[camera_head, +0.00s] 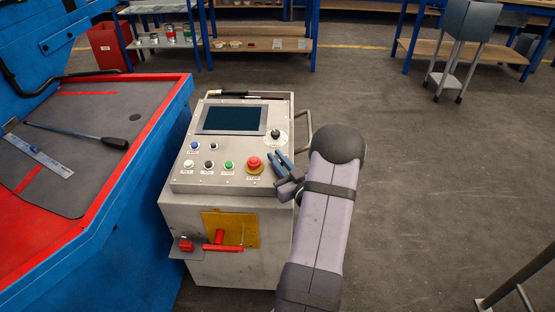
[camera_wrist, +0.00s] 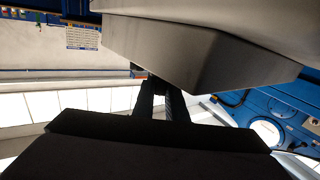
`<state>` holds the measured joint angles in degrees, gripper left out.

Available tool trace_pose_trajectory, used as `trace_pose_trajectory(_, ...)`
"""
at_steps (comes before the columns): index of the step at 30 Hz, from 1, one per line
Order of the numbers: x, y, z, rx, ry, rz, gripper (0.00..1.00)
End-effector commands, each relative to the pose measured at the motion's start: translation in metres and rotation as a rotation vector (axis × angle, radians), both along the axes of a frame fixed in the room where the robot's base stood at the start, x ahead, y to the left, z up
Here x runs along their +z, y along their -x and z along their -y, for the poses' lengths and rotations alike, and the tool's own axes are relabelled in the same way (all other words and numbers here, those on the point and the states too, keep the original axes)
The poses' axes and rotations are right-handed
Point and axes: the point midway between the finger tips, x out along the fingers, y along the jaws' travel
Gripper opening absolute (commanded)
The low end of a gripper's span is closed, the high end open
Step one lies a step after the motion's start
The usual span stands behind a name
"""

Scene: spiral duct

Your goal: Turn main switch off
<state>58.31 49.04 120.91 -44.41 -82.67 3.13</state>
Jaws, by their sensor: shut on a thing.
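A grey control cabinet (camera_head: 230,275) with a sloped panel stands in the middle of the head view. On its front is a yellow plate (camera_head: 244,222) with a red lever (camera_head: 222,248) lying roughly level. A dark rotary knob (camera_head: 276,133) and a red mushroom button (camera_head: 254,163) sit on the panel's right side. My gripper (camera_head: 276,153) is at the panel's right edge, just right of the red button. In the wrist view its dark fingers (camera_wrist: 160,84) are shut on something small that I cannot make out. I cannot tell whether they touch the panel.
A screen (camera_head: 231,120) and several small buttons share the panel; a black rod-like tool (camera_head: 236,94) lies on top. A metal handle (camera_head: 306,122) sticks out right. A blue and red machine (camera_head: 140,150) stands close on the left. The floor on the right is mostly clear.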

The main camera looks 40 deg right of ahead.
Motion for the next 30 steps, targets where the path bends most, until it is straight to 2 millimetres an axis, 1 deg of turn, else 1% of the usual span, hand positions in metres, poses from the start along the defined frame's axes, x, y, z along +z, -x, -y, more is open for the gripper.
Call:
trace_pose_trajectory(2, 0.001, 0.000, 0.000, 0.000, 0.001, 0.001, 0.00)
trace_pose_trajectory(3, 0.001, 0.000, 0.000, 0.000, 0.001, 0.001, 0.17)
trace_pose_trajectory(4, 0.001, 0.000, 0.000, 0.000, 0.001, 0.001, 0.20)
trace_pose_trajectory(13, 0.001, 0.000, 0.000, 0.000, 0.001, 0.001, 0.20)
trace_pose_trajectory(17, 0.000, 0.007, -0.001, -0.001, 0.000, 0.000, 0.20)
trace_pose_trajectory(30, 0.000, 0.060, -0.014, -0.003, 0.001, 0.000, 0.20)
